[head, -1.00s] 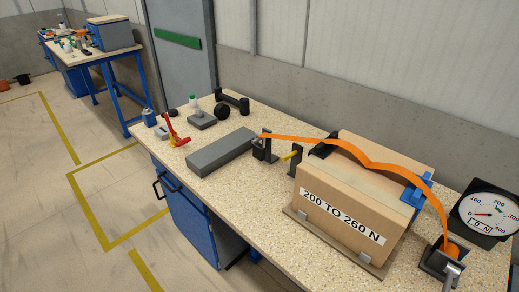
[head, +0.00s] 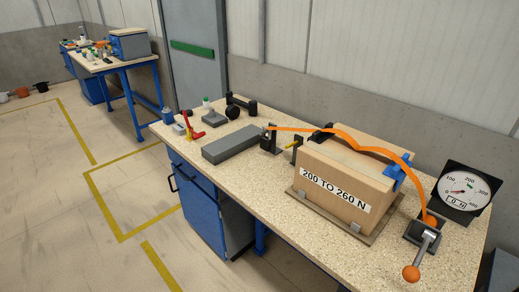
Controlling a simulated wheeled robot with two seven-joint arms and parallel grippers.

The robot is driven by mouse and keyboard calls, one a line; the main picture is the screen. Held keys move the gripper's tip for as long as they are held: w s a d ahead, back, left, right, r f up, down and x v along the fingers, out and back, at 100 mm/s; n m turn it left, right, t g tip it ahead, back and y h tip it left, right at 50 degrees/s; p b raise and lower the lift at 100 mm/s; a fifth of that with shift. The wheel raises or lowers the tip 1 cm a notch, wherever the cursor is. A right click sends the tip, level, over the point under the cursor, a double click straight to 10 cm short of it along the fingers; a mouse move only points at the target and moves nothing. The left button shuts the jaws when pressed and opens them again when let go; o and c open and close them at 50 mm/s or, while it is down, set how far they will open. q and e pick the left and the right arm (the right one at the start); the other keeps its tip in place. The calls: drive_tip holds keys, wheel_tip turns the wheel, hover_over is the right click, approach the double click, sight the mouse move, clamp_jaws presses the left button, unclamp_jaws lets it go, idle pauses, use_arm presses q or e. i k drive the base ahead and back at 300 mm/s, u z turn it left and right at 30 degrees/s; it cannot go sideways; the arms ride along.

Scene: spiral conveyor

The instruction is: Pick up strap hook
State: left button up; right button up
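An orange strap (head: 345,136) runs loosely over a cardboard box (head: 338,190) labelled "200 TO 260 N". Its left end reaches a small dark bracket (head: 270,144) beside a grey block. The hook at that end is too small to make out clearly. The strap's right end goes down into a ratchet (head: 422,232) with a lever and an orange knob. Neither of my grippers is in view.
The workbench (head: 270,210) also carries a long grey block (head: 232,144), a red tool (head: 193,127), a dumbbell-like black part (head: 241,103) and a dial gauge (head: 466,190) reading about zero. Another bench (head: 110,68) stands at back left. The floor before the workbench is clear.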

sight(265, 144)
drive_tip(key=u, duration=0.65)
drive_tip(key=i, duration=0.4)
